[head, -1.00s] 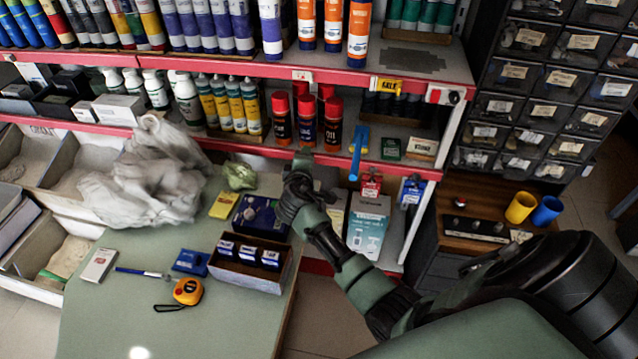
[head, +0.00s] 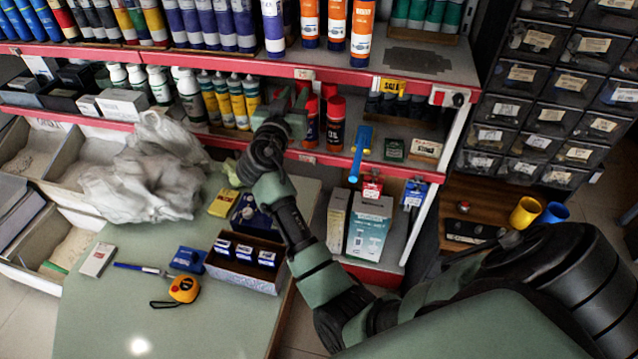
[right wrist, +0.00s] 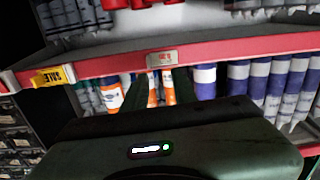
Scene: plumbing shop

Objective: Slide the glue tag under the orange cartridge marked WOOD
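A small pale tag with red print (head: 304,73), likely the glue tag, sits on the red front rail of the upper shelf. It also shows in the right wrist view (right wrist: 162,60); its word is too small to read. Several orange cartridges (head: 335,24) stand above that rail, right of the purple ones. I cannot tell which is marked WOOD. My right gripper (head: 292,98) is just below the rail, in front of the red-capped cans. In the right wrist view its two fingers (right wrist: 159,82) are apart, pointing at the tag, with nothing between them. My left gripper is not in view.
A yellow sale tag (head: 391,86) is farther right on the rail. Red-capped cans (head: 335,122) stand close behind my right gripper. A blue tool (head: 360,155) sticks out over the lower shelf edge. A box of small packs (head: 243,266) stands on the green counter.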

